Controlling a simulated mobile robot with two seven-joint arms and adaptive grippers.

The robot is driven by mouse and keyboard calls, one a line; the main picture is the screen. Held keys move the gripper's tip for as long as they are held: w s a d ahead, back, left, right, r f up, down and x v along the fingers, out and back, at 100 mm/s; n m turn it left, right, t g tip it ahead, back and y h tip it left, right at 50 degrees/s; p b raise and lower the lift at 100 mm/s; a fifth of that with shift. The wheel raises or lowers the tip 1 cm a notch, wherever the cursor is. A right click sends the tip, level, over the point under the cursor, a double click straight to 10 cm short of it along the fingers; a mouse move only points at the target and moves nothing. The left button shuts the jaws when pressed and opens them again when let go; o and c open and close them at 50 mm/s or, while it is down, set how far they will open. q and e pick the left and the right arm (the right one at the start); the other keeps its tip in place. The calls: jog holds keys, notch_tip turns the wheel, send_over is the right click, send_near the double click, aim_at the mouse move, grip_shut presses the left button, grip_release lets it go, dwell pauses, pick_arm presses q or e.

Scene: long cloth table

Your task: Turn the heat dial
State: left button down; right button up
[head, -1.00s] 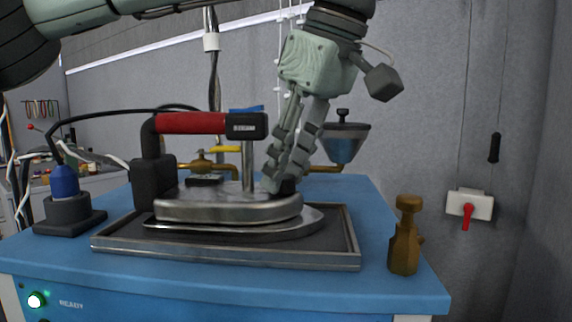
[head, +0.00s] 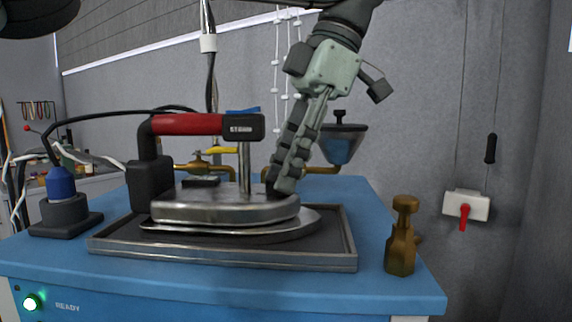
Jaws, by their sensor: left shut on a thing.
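The steam iron (head: 225,208), with a polished metal body and red handle (head: 188,124), rests flat in a shallow metal-rimmed tray (head: 225,261) on the blue table. My left gripper (head: 279,184) reaches down from the upper right to the top of the iron's front part, right of the metal post. Its fingers are close together, shut on the heat dial, which is mostly hidden by the fingertips. My right gripper is not in view.
A blue funnel cup (head: 340,144) and brass valve (head: 199,164) stand behind.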

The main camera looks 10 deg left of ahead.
pick_arm(q)
jog(key=n+g+h, duration=0.1)
jog(key=n, duration=0.3)
jog(key=shift+w+a, duration=0.1)
jog(key=shift+w, duration=0.1)
jog(key=shift+a+n+g+h, duration=0.1)
jog(key=shift+n+g+h, duration=0.45)
jog(key=shift+n, duration=1.25)
jog(key=c, duration=1.2)
grip_release()
jog(key=shift+o, duration=0.2)
